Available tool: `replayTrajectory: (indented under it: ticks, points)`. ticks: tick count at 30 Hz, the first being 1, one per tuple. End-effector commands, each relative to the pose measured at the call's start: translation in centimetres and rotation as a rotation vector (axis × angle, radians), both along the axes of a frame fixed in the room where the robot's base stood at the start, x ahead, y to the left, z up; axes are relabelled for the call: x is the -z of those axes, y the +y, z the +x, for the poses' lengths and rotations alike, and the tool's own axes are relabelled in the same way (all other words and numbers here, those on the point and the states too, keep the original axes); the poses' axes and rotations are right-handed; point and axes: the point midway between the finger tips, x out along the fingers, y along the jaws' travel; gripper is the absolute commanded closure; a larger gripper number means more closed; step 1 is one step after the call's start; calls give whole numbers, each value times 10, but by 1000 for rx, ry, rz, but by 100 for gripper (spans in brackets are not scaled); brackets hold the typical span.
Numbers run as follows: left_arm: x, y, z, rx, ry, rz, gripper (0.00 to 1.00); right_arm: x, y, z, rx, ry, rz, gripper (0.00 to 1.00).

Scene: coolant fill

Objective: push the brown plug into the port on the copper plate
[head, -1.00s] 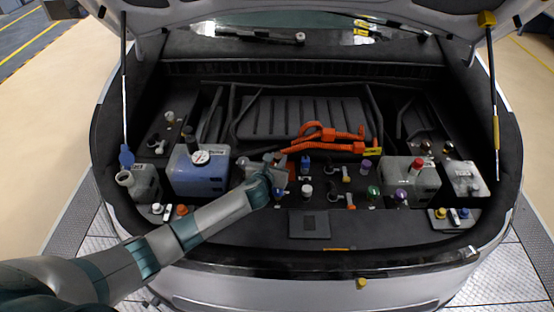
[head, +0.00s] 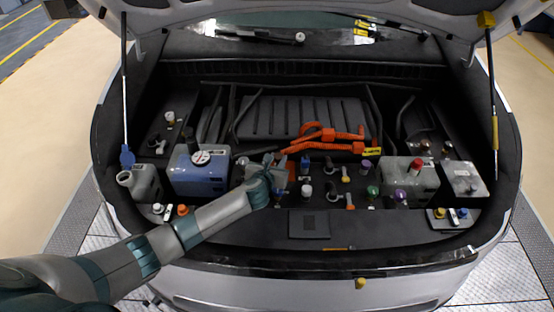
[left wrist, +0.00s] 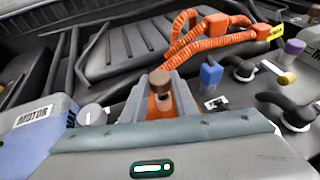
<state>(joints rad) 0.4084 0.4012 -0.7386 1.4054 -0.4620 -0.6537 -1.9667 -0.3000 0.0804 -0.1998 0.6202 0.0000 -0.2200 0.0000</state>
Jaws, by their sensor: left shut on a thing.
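My left gripper (head: 272,163) is over the middle-left of the engine bay, right of the blue tank. In the left wrist view its two grey fingers (left wrist: 160,88) are shut on the brown plug (left wrist: 160,77), whose round top shows between the fingertips. A copper-orange surface, apparently the copper plate (left wrist: 163,104), shows between and beneath the fingers; it also shows beside the gripper in the head view (head: 291,171). The port is hidden by the gripper and plug, so I cannot tell how far in the plug sits. My right gripper is not in view.
The blue tank (head: 187,179) stands close left of the gripper. Orange cables (head: 325,142) run just behind. A blue-capped fitting (left wrist: 211,73) and several other caps and black hoses stand close right. A flat dark panel (head: 309,224) lies in front.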

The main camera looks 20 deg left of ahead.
Motion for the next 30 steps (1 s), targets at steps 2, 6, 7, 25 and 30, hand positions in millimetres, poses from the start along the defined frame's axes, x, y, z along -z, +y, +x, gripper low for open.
replayTrajectory:
  ticks: [2,6,7,25,30]
  points:
    - [0,0,0,0,0,1,95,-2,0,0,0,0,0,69]
    - [0,0,0,0,0,1,95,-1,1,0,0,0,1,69]
    - [0,0,0,0,0,1,95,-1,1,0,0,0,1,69]
    - [8,0,0,-1,1,1,95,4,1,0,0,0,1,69]
    - [11,0,0,0,1,0,95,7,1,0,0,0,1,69]
